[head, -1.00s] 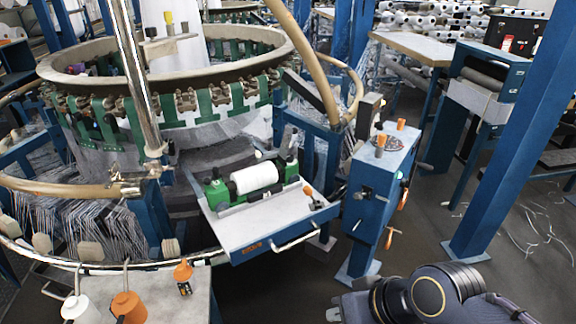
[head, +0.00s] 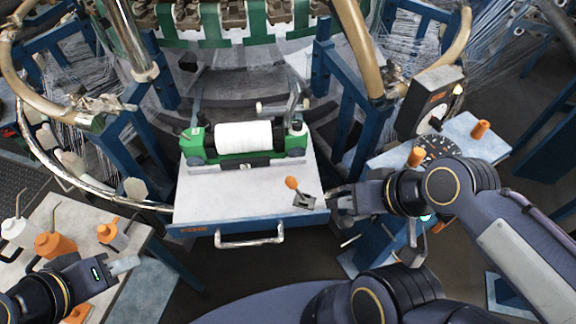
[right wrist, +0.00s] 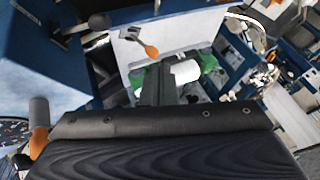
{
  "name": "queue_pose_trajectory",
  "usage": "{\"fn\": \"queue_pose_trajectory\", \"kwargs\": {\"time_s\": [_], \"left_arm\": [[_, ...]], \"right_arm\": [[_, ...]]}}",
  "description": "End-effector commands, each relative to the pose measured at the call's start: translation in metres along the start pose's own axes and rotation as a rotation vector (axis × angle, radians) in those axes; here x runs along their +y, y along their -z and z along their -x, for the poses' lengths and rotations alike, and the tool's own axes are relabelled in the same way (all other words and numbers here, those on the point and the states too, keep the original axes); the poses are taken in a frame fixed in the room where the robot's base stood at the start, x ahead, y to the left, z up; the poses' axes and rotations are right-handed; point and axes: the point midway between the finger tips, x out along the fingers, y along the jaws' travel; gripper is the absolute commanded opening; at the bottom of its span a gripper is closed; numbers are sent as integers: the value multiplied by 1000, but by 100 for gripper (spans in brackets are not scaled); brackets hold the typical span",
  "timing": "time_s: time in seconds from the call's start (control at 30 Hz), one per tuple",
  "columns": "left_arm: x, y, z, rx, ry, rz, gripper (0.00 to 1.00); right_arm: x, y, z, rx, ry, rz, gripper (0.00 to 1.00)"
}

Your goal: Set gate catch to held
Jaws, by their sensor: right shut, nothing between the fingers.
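A small lever with an orange knob (head: 291,183) on a grey base stands at the front right of the white-topped tray (head: 235,205); it looks like the gate catch. Its knob leans to the left in the head view. In the right wrist view the orange knob (right wrist: 151,50) shows above the fingers. My right gripper (head: 334,203) is shut and empty, just right of the lever's base at the tray's right edge. I cannot tell whether it touches. My left gripper (head: 130,264) is at the lower left, far from the lever; its finger gap is unclear.
A white roll (head: 243,135) in a green holder lies on the tray behind the lever. A tray handle (head: 250,240) sticks out in front. A blue post with a dial (head: 437,148) and orange knobs stands right. Orange bottles (head: 55,245) stand on the left table.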

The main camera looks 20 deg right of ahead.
Motion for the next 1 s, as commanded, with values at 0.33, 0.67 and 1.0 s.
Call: {"fn": "queue_pose_trajectory", "kwargs": {"time_s": [0.33, 0.67, 1.0], "left_arm": [[-1, -1, -2, 0, 0, 0, 36], [-8, -9, -18, 0, 0, 0, 36], [-15, -16, -33, 0, 0, 0, 36]], "right_arm": [[1, 7, -2, -31, -10, 32, 0], [-6, 88, -58, -324, -132, 394, 0], [-50, 146, -194, -605, -263, 803, 0]]}}
